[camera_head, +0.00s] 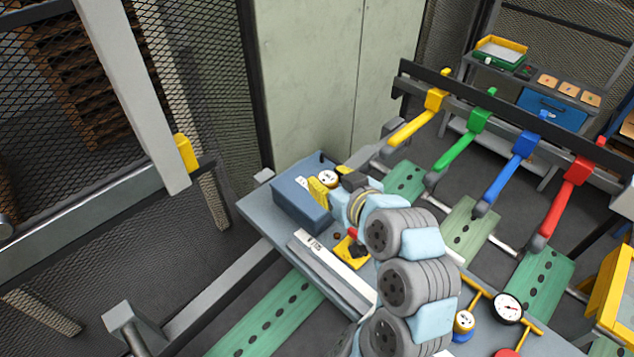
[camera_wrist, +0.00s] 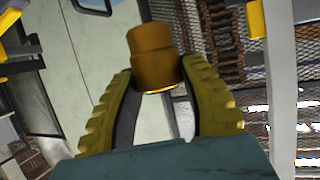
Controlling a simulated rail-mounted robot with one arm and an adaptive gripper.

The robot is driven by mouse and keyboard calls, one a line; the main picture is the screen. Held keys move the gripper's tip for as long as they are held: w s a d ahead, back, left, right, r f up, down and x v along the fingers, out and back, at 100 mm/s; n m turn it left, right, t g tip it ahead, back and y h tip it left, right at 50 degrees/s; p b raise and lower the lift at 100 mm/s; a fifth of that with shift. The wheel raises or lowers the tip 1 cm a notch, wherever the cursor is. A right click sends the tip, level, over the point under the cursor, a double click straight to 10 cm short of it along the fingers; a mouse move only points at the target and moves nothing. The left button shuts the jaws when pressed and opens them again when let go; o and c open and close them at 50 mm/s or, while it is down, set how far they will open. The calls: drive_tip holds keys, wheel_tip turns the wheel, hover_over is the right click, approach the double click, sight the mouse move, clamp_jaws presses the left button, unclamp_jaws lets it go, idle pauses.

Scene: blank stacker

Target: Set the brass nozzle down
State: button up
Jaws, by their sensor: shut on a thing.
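The brass nozzle (camera_wrist: 155,58) is a stubby, stepped, brownish-gold cylinder. In the wrist view it is clasped between the two ribbed yellow fingers of my gripper (camera_wrist: 158,78), near their tips. The gripper is shut on it, and the nozzle sticks out past the fingertips. In the head view my arm reaches over the grey-blue bench (camera_head: 262,220), with its wrist by a blue box (camera_head: 300,208). I cannot make out the nozzle there; the wrist and nearby items crowd that spot.
A dial gauge (camera_head: 327,178) is close to the wrist. A white bar (camera_head: 330,262) and a yellow block (camera_head: 352,250) lie on the bench. Another dial gauge (camera_head: 507,308) is at lower right. Yellow, green, blue and red levers (camera_head: 575,185) stand behind, right.

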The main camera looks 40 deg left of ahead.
drive_tip(key=w+a+f, duration=0.4)
drive_tip(key=a+f, duration=0.1)
drive_tip(key=w+a+f, duration=0.2)
drive_tip(key=a, duration=0.1)
drive_tip(key=shift+w+f, duration=0.2)
drive_tip(key=shift+w, duration=0.05)
drive_tip(key=shift+w+a+f+p, duration=0.4)
drive_tip(key=shift+a+f+p, duration=0.1)
drive_tip(key=shift+f, duration=0.2)
drive_tip(key=shift+f+p, duration=0.65)
drive_tip(key=shift+f, duration=0.9)
drive_tip(key=shift+f, duration=0.1)
drive_tip(key=o, duration=1.2)
drive_tip(key=b+v, duration=0.3)
drive_tip(key=v, duration=0.9)
